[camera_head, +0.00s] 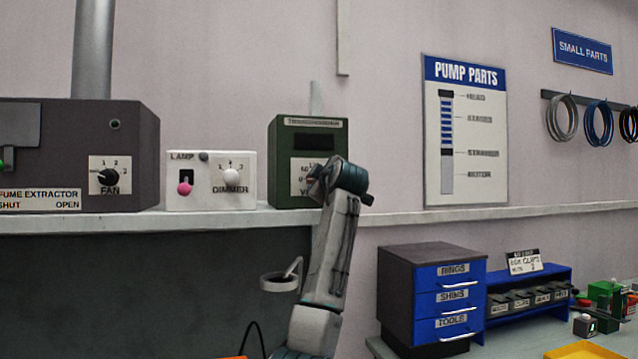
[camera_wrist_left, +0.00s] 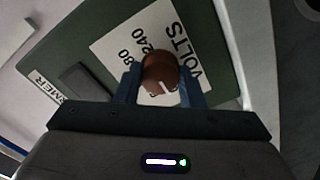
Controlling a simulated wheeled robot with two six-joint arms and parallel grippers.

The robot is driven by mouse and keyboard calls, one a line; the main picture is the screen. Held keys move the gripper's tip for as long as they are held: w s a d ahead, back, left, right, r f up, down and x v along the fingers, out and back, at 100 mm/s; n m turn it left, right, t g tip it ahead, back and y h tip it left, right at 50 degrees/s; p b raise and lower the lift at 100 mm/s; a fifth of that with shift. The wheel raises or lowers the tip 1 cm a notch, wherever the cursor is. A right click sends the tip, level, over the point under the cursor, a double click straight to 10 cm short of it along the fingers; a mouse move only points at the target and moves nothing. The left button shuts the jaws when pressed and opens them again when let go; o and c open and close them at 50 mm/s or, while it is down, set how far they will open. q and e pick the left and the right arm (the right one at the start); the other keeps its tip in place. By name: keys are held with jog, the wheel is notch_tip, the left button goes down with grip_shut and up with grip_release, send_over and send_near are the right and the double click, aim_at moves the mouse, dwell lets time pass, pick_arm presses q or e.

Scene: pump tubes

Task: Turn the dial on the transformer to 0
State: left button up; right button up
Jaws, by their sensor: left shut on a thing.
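The transformer (camera_head: 280,140) is a dark green box with a black window, standing on the shelf in the head view. My left gripper (camera_head: 322,183) is in front of its lower right part and hides the dial there. In the left wrist view the transformer's green face (camera_wrist_left: 95,45) appears turned, with a white VOLTS scale (camera_wrist_left: 118,42) showing 80 and 240. The brown round dial (camera_wrist_left: 160,72) sits between the fingers of my left gripper (camera_wrist_left: 160,82), which is shut on it. A white pointer mark shows on the dial's lower edge; the number it points at cannot be told. My right gripper is not in view.
To the transformer's left on the shelf (camera_head: 400,217) stand a white lamp box (camera_head: 212,168) with a dimmer knob and a grey fume extractor (camera_head: 130,150). A blue drawer unit (camera_head: 425,290) stands lower right.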

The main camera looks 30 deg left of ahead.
pick_arm(q)
jog(key=shift+w+f, duration=0.1)
jog(key=shift+f, duration=0.15)
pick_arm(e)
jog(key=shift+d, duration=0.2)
pick_arm(q)
jog(key=o, duration=0.8)
jog(key=shift+o, duration=0.9)
jog(key=shift+r, duration=0.15)
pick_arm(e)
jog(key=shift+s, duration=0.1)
pick_arm(q)
jog(key=shift+d, duration=0.1)
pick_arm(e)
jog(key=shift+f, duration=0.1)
pick_arm(q)
jog(key=b+v, duration=0.4)
jog(key=v, duration=0.6)
jog(key=shift+s+d, duration=0.2)
jog(key=shift+s, duration=0.2)
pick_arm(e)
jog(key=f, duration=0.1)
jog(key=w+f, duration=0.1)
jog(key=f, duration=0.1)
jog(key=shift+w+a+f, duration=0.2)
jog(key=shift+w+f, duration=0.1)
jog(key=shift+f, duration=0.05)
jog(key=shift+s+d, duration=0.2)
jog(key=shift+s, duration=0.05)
